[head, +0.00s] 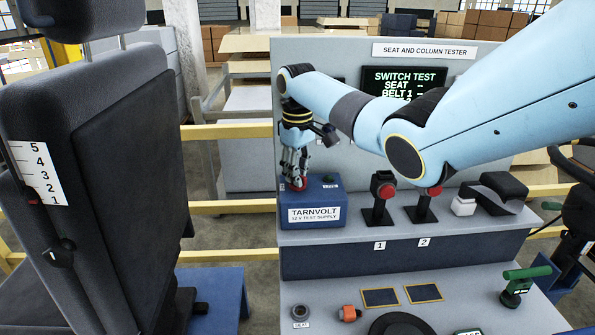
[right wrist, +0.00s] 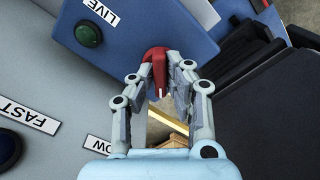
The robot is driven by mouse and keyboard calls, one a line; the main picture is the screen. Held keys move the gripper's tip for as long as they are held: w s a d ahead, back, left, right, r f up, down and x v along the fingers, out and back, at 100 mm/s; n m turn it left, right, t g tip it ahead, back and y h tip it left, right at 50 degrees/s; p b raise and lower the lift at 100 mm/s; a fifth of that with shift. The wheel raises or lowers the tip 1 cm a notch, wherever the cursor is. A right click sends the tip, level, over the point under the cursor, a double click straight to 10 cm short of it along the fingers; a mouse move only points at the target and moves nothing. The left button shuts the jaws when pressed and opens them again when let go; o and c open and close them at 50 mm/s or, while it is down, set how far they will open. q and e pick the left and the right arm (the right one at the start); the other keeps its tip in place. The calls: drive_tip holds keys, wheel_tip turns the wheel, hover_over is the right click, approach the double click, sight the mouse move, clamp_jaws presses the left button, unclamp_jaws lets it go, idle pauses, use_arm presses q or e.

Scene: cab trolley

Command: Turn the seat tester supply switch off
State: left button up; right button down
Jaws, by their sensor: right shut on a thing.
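The blue supply box (head: 318,196), marked TARNVOLT 12 V TEST SUPPLY, stands on the tester's upper shelf. Its switch is a red rotary knob (head: 299,184) on the top left of the box, partly covered by my right gripper (head: 296,172). In the right wrist view the red knob (right wrist: 158,66) sits between the fingertips of my right gripper (right wrist: 160,72), which is shut on it. A white mark on the knob points toward the bottom of that view. A dark green lamp (right wrist: 88,33) labelled LIVE is beside it; I cannot tell if it is lit. My left gripper is out of view.
The tester panel (head: 340,55) stands behind, with a screen (head: 404,82) reading SWITCH TEST. Two red-topped switches on black stands (head: 378,212), numbered 1 and 2, stand right of the box under my arm. A black seat (head: 110,160) fills the left.

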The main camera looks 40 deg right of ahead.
drive_tip(key=n, duration=0.8)
drive_tip(key=shift+r+n, duration=0.1)
drive_tip(key=shift+n, duration=0.5)
drive_tip(key=c, duration=1.3)
unclamp_jaws()
drive_tip(key=shift+c, duration=0.2)
wheel_tip(320, 180, up, 12)
